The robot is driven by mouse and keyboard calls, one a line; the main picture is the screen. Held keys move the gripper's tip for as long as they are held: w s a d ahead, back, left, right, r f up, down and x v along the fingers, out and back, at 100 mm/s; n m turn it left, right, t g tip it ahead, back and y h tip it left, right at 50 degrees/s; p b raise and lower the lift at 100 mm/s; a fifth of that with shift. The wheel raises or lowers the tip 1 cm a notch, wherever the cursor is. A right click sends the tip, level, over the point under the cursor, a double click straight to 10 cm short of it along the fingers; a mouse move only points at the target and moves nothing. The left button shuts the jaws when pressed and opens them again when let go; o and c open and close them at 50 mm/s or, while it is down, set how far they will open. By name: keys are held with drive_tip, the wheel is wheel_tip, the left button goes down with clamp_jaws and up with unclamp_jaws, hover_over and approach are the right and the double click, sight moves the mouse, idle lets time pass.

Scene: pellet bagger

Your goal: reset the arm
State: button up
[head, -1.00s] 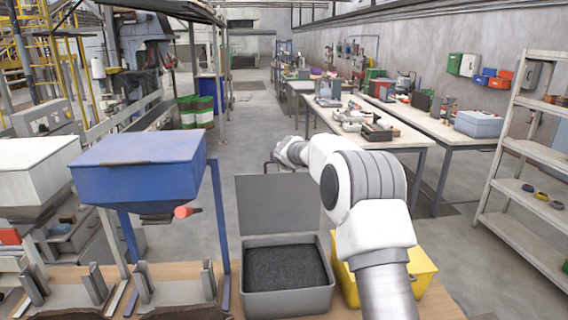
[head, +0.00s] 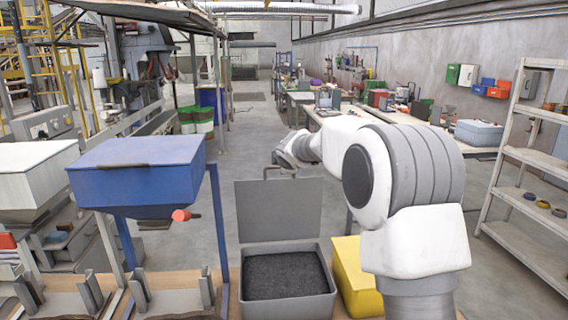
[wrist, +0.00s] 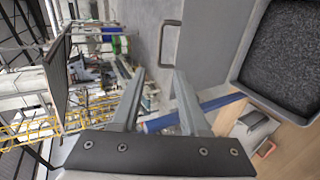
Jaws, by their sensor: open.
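My arm rises at the right of the head view and bends left, with my gripper (head: 281,166) at its far end, above and behind the grey bin's raised lid (head: 279,209). In the wrist view my gripper (wrist: 160,76) shows two separated fingers with nothing between them. The lid's handle (wrist: 171,42) lies beyond the fingertips, apart from them as far as I can tell. The open grey bin (head: 289,306) holds dark pellets (head: 285,275).
A blue hopper (head: 140,170) on a blue stand and a white hopper (head: 35,175) are at the left. A yellow bin (head: 352,278) stands right of the grey bin. A shelf rack (head: 530,165) is at the far right. The aisle behind is clear.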

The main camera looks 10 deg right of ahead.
drive_tip(key=s+d+r+m+g+h, duration=0.1)
drive_tip(key=s+d+m, duration=0.15)
drive_tip(key=s, duration=0.65)
drive_tip(key=s+d+r+m+g, duration=0.15)
drive_tip(key=s+m, duration=0.25)
drive_tip(key=s, duration=0.4)
drive_tip(key=s+d+r+m+g+h, duration=0.15)
drive_tip(key=s+m, duration=0.25)
drive_tip(key=s, duration=0.5)
drive_tip(key=s+f+m+g+y, duration=0.1)
drive_tip(key=s+f+m, duration=0.2)
drive_tip(key=s, duration=0.9)
drive_tip(key=s+a+f+m+g+y, duration=0.1)
drive_tip(key=s+f+m, duration=0.3)
drive_tip(key=s, duration=0.8)
drive_tip(key=shift+s+a+f+g, duration=0.2)
drive_tip(key=shift+a+f+g, duration=0.15)
drive_tip(key=shift+f, duration=0.4)
